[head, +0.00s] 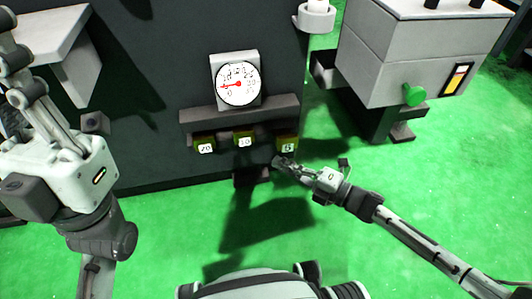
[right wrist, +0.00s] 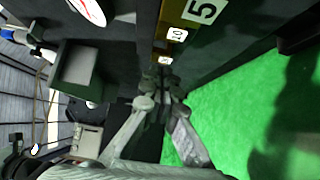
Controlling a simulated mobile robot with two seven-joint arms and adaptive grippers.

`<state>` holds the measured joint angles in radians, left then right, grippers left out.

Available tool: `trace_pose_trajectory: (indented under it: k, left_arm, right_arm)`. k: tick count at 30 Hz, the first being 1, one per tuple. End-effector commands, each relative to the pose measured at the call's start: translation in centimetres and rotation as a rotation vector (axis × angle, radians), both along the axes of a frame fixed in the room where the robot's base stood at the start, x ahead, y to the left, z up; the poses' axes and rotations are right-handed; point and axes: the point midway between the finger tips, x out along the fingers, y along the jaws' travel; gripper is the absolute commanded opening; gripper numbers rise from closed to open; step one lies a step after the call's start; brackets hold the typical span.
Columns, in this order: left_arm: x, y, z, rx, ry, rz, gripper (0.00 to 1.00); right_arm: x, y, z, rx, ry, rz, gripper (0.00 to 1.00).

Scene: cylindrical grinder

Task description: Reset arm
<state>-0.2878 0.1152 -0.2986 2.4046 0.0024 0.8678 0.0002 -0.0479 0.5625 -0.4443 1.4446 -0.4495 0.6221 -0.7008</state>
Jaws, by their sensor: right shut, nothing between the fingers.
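My right gripper (head: 279,162) is shut and empty in the head view, just below the block marked 5 (head: 287,145) at the right end of a shelf. I cannot tell whether it touches the block. Its closed fingers (right wrist: 157,82) also show in the right wrist view, with the 5 block (right wrist: 203,12) above and to the right of them. My left gripper (head: 14,62) points up at the left edge of the head view; its fingers are partly cut off, and how far apart they are is unclear.
A dial gauge (head: 237,83) stands on the shelf (head: 240,115) of the dark machine. Blocks marked 20 (head: 205,147) and 10 (head: 243,141) sit under the shelf. A grey box with a green knob (head: 413,95) stands at upper right. Green floor (head: 190,225) is open in front.

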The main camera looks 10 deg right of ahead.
Motion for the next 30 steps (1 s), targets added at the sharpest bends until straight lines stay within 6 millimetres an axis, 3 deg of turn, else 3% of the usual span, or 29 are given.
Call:
trace_pose_trajectory:
  k: [6,23,26,29,30]
  left_arm:
    - [0.2,0.1,-0.3,-0.009,0.018,0.003,0.0]
    - [-0.2,0.1,-0.1,0.0,0.009,0.002,0.0]
    - [-0.1,0.1,-0.1,-0.001,0.01,0.002,0.0]
    - [-0.1,0.1,-0.1,-0.001,0.011,0.002,0.0]
    - [-0.1,0.1,-0.1,-0.002,0.011,0.002,0.0]
  right_arm:
    - [-1.2,-1.2,0.0,0.0,0.0,0.001,0.0]
    - [-1.2,-1.0,0.2,0.008,0.0,0.003,0.0]
    - [-1.5,0.4,1.9,0.071,-0.003,0.013,0.0]
    - [-2.2,3.2,6.1,0.219,-0.008,0.043,0.0]
    - [-2.7,4.5,8.4,0.3,-0.012,0.06,0.0]
